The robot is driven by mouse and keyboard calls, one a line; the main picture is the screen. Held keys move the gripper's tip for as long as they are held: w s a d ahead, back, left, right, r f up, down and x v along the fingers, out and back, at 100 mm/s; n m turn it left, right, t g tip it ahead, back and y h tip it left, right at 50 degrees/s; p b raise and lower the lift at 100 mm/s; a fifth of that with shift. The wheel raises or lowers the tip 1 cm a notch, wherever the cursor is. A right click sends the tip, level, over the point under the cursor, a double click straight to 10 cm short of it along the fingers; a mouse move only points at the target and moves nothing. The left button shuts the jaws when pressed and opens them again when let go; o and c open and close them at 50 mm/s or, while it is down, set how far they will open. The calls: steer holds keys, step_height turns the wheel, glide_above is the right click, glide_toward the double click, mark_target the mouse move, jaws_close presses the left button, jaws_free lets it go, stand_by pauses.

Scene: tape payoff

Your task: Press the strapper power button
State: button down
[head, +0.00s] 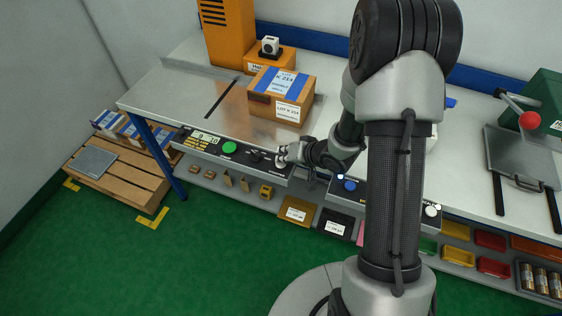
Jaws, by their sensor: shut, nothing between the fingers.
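The strapper's long dark control panel (190,143) runs along the front edge of the bench. It carries a small display (206,137), a round green button (229,148) and a black knob (255,156). Labels are too small to read, so I cannot tell which control is the power button. My gripper (281,158) is shut and empty at the right part of this panel, to the right of the black knob. It hides what lies under its fingertips, and I cannot tell whether it touches the panel.
A strapped carton (281,94) sits on the bench behind the panel. An orange machine column (229,35) stands at the back left. A second panel with a blue button (350,185) is to the right. A pallet (113,174) stands at left; the green floor in front is clear.

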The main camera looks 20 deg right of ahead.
steer(key=shift+f, duration=0.25)
stand_by(0.4)
steer(key=shift+r+p, duration=0.75)
steer(key=shift+r, duration=0.1)
step_height(320, 180, up, 6)
steer(key=p, duration=0.6)
steer(key=shift+p, duration=0.3)
